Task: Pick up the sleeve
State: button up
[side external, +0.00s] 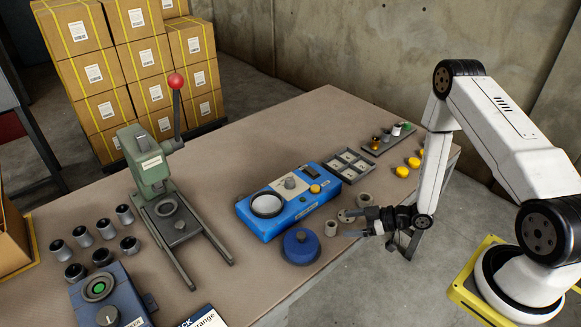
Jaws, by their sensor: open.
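Two small grey hollow cylinders that look like sleeves stand on the table near my gripper. One sleeve-like piece (331,228) is just left of the fingertips, and the other (364,199) is behind the fingers. I cannot tell which one is the task's sleeve. My gripper (348,224) is open, low over the table's right front edge, with its fingers pointing left. Nothing shows clearly held between the fingers. Whether a finger touches either piece cannot be told from this view.
A dark blue round lidded piece (301,246) and a blue device (290,200) stand left of the gripper. A grey compartment tray (349,165) and yellow pieces (402,171) are behind. A green lever press (155,175) and several dark-topped cylinders (83,236) stand farther left.

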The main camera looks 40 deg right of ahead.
aim_at(334, 224)
jog(key=shift+w+a+f, duration=0.1)
jog(key=shift+w+a, duration=0.1)
jog(key=shift+w, duration=0.05)
jog(key=shift+x, duration=2.6)
jog(key=shift+d, duration=0.1)
grip_shut()
